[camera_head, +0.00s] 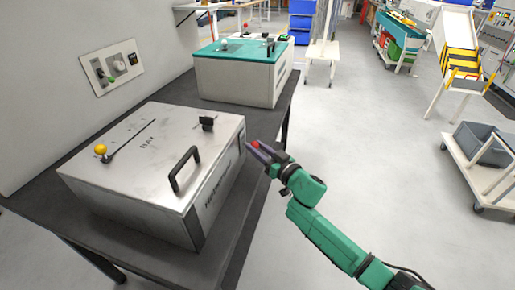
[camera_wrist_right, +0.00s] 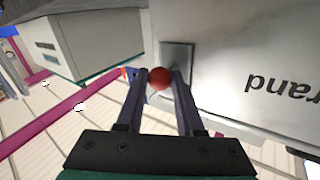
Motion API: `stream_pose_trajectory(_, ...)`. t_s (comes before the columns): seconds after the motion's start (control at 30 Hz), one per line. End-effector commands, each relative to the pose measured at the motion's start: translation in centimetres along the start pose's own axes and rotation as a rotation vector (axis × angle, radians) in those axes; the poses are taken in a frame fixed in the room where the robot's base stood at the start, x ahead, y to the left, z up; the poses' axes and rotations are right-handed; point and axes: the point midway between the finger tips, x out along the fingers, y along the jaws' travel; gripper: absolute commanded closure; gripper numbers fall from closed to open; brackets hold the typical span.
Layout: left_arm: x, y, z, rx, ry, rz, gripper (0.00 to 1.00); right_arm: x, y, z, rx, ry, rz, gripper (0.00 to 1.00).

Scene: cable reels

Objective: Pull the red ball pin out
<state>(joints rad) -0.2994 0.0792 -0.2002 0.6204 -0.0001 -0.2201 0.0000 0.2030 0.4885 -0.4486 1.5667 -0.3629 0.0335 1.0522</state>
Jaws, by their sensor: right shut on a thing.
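The red ball pin (camera_head: 257,145) is at the right side of the near silver box (camera_head: 150,125). My right gripper (camera_head: 255,148) comes in from the right and is shut on the red ball. In the right wrist view the red ball (camera_wrist_right: 159,78) sits between the two fingertips, in front of a grey plate (camera_wrist_right: 178,56) on the box's side. The pin's shaft is hidden, so I cannot tell how far it sits in the plate. My left gripper is in neither view.
The silver box has a yellow ball lever (camera_head: 101,149) and a black handle (camera_head: 184,169) on its lid. It stands on a dark table (camera_head: 262,122). A teal-topped box (camera_head: 235,85) stands behind it.

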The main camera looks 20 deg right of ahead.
Motion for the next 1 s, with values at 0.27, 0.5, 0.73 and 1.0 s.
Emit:
stream_pose_trajectory(0.27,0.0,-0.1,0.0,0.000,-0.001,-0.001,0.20,0.0,0.1,0.1,0.000,-0.002,0.002,1.00)
stream_pose_trajectory(0.5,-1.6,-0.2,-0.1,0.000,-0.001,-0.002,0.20,-2.4,1.6,-0.4,0.000,-0.005,0.003,1.00)
stream_pose_trajectory(0.73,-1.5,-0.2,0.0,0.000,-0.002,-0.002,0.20,-2.9,2.0,-0.2,-0.001,-0.002,0.003,1.00)
stream_pose_trajectory(1.0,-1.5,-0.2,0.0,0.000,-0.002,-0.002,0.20,-2.9,2.0,-0.3,-0.001,-0.001,0.003,0.34)
